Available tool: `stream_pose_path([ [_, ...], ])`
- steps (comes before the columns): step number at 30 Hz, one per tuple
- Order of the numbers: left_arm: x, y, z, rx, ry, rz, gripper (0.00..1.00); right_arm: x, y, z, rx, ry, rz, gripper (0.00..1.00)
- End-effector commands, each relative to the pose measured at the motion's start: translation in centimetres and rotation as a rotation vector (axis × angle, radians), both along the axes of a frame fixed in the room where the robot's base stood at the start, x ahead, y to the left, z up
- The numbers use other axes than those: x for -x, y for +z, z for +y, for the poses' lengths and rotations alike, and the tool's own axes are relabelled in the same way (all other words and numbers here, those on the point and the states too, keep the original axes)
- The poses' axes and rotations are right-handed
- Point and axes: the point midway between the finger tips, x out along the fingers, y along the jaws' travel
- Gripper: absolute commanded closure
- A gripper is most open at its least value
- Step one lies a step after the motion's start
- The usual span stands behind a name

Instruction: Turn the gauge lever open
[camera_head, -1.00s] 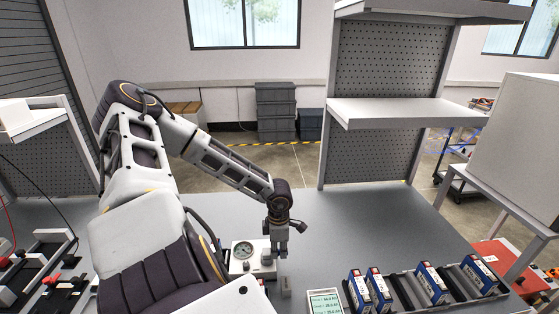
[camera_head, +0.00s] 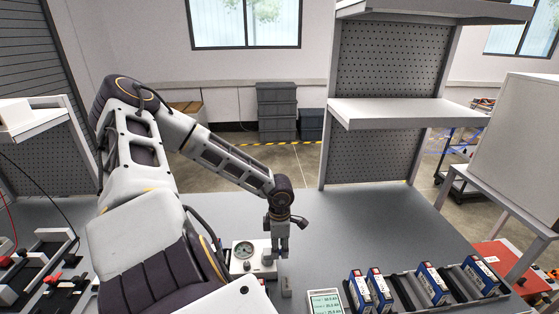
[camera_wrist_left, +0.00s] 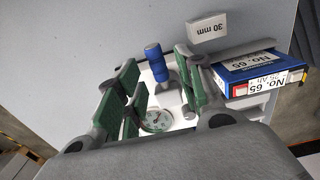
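The white gauge unit (camera_head: 238,266) stands on the grey bench, its round dial (camera_head: 243,249) facing up. In the left wrist view the dial (camera_wrist_left: 157,120) shows between my finger linkages. A blue lever handle (camera_wrist_left: 155,64) on a grey stem rises from the unit. My left gripper (camera_head: 277,253) points down at the unit's right side. In the wrist view its green-padded fingers (camera_wrist_left: 157,66) are apart, one on each side of the blue handle, with gaps visible. In the head view the gripper hides the lever. My right gripper is not in view.
A rack (camera_head: 400,291) with several blue-and-white boxes and a small display (camera_head: 325,301) stand right of the unit. A small block marked 30 mm (camera_wrist_left: 207,27) is close by. A shelf (camera_head: 385,112) stands behind. The bench behind the gauge is clear.

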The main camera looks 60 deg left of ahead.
Motion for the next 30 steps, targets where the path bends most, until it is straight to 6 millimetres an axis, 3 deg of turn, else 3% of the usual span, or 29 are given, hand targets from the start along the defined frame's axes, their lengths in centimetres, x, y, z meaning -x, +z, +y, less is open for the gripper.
stream_pose_path([
  [21,-0.1,8.9,0.0,-0.002,0.0,-0.003,0.63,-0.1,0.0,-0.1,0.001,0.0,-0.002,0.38],
  [30,0.0,10.5,0.0,-0.001,-0.001,-0.002,0.63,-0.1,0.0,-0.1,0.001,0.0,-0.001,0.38],
])
